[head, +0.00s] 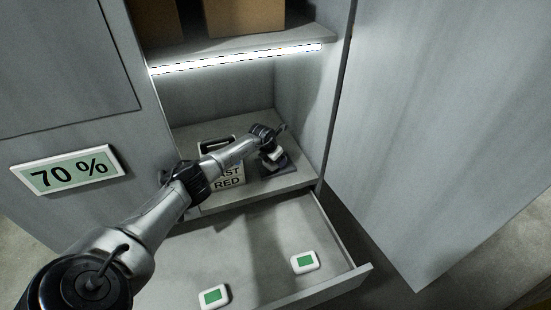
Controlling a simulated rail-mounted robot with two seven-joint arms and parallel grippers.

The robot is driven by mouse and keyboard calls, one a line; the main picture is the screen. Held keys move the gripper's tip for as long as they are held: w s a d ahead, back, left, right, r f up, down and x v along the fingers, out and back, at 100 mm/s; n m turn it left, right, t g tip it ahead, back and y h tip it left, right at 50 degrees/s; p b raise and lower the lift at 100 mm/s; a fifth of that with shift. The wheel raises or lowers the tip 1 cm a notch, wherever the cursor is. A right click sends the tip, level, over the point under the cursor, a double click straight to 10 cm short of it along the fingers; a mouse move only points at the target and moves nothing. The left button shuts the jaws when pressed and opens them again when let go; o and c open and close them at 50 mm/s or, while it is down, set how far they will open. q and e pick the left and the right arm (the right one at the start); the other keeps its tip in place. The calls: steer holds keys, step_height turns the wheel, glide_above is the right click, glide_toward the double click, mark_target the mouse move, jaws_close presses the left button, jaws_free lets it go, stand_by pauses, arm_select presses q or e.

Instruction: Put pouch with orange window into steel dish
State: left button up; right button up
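No pouch with an orange window and no steel dish can be made out in the head view. My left arm reaches in from the lower left into the lit cabinet. My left gripper (277,142) is over the right part of the lower shelf, small and dark, and I cannot tell whether its fingers are apart or hold anything. A dark object (278,163) is just below it, partly hidden by the gripper. My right gripper is not in view.
A lettered box (228,179) stands on the lower shelf (300,178), partly behind my arm. The open drawer (262,231) below holds two white pieces with green windows, one right (304,261) and one front left (213,297). Cardboard boxes (245,15) are above; an open door (430,130) is right.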

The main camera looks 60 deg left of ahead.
arm_select(q)
steer(key=shift+f+b, duration=0.55)
steer(key=shift+f, duration=0.05)
stand_by(0.7)
